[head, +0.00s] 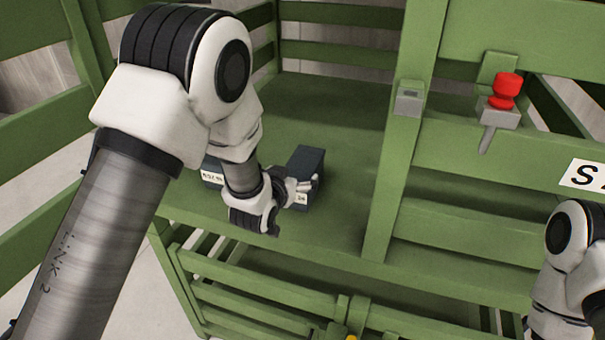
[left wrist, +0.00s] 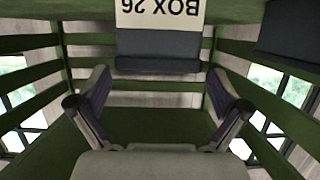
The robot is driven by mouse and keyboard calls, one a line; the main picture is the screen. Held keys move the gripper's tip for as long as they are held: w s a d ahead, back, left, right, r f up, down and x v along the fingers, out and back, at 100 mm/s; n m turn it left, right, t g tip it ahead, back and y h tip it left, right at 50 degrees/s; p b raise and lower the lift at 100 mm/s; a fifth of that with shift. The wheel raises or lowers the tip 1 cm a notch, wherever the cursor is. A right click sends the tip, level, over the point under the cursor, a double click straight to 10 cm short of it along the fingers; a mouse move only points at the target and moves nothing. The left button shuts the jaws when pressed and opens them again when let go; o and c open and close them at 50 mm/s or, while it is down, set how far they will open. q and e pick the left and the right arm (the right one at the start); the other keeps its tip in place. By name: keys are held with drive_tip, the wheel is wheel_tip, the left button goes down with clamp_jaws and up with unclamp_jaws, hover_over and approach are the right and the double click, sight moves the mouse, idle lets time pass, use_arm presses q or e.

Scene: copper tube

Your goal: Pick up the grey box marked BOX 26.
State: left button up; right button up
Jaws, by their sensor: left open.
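The grey box marked BOX 26 (head: 309,162) stands on the green shelf, partly hidden behind my left gripper (head: 285,206). In the left wrist view its dark face and white label BOX 26 (left wrist: 160,14) appear upside down at the top centre. My left gripper also shows there (left wrist: 160,84), open, its two fingers spread left and right with nothing between the pads. The box lies ahead of the fingers, between them in width; I cannot tell the exact gap. My right arm shows at the right edge of the head view, its gripper out of sight.
A second dark box (head: 212,170) with a white label stands left of BOX 26, mostly behind my left arm. It shows at the top right in the left wrist view (left wrist: 295,32). A green post (head: 402,140) and slatted rails enclose the shelf. A red-topped latch (head: 506,92) is at right.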

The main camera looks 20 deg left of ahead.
sight(300, 169)
use_arm(q)
drive_tip(key=p+x, duration=0.1)
drive_tip(key=x, duration=0.4)
drive_tip(key=shift+w+d+r+p, duration=0.1)
drive_tip(key=shift+w+d+p, duration=0.15)
drive_tip(key=shift+p, duration=0.15)
drive_tip(key=shift+w+a, duration=0.1)
drive_tip(key=shift+w, duration=0.2)
drive_tip(key=shift+s, duration=0.15)
drive_tip(key=c, duration=1.5)
drive_tip(key=shift+s, duration=0.1)
drive_tip(key=shift+c, duration=0.2)
